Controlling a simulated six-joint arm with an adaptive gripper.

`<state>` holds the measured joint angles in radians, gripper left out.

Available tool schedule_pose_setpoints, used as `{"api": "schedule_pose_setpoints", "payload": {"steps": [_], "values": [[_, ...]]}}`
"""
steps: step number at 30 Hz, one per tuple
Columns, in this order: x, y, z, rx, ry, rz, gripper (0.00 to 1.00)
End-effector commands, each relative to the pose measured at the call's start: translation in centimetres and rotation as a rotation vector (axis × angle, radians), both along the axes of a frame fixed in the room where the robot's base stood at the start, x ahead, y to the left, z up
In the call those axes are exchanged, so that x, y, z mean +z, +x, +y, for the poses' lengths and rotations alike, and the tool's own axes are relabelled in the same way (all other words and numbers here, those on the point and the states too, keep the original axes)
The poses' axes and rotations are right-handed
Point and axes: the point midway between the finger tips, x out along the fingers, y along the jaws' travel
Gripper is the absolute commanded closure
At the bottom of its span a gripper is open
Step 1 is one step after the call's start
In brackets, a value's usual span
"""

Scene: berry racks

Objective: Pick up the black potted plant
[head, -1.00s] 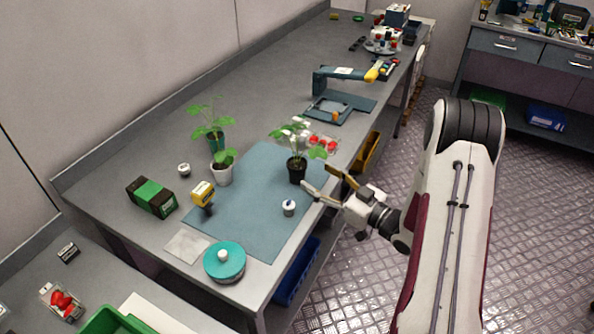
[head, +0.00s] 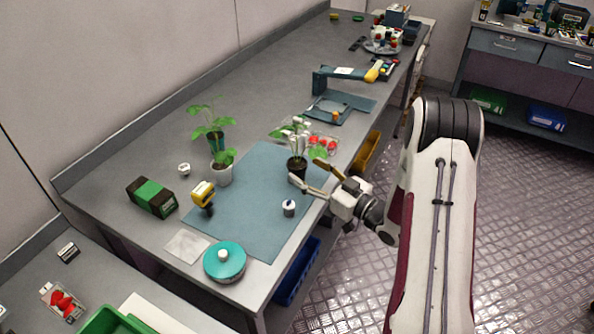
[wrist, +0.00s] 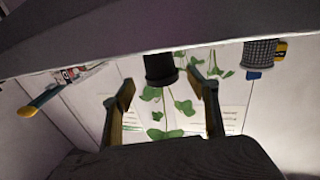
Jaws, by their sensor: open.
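The black potted plant, a small black pot (head: 298,170) with green leaves and some white parts above it, stands upright at the right edge of the blue mat (head: 245,215). My gripper (head: 304,169) is open, reaching in from the right with its fingertips at the pot, partly in front of it. The wrist view is upside down: the black pot (wrist: 159,68) is at top centre with its leaves hanging down in the picture. My open fingers (wrist: 159,78) lie on either side of the plant, and the pot is at the tips. I cannot tell whether they touch it.
A white-potted plant (head: 222,172) and a teal-potted plant (head: 215,140) stand to the left. A small white container (head: 289,208) is on the mat near my gripper. Red items (head: 322,143) lie just behind. A teal round container (head: 225,262) is at front.

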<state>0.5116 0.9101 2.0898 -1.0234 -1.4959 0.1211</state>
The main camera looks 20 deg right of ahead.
Motion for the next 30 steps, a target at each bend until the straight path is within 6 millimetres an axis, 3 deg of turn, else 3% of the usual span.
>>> {"api": "schedule_pose_setpoints", "payload": {"steps": [10, 27, 28, 30], "values": [[0.3, 2.8, 1.9, 0.000, 0.000, -0.001, 0.41], [0.3, 3.1, 2.1, 0.000, 0.000, -0.001, 0.41], [0.3, 3.1, 2.1, 0.000, 0.000, -0.001, 0.44], [0.3, 3.1, 2.1, 0.000, 0.000, -0.001, 0.62]]}}
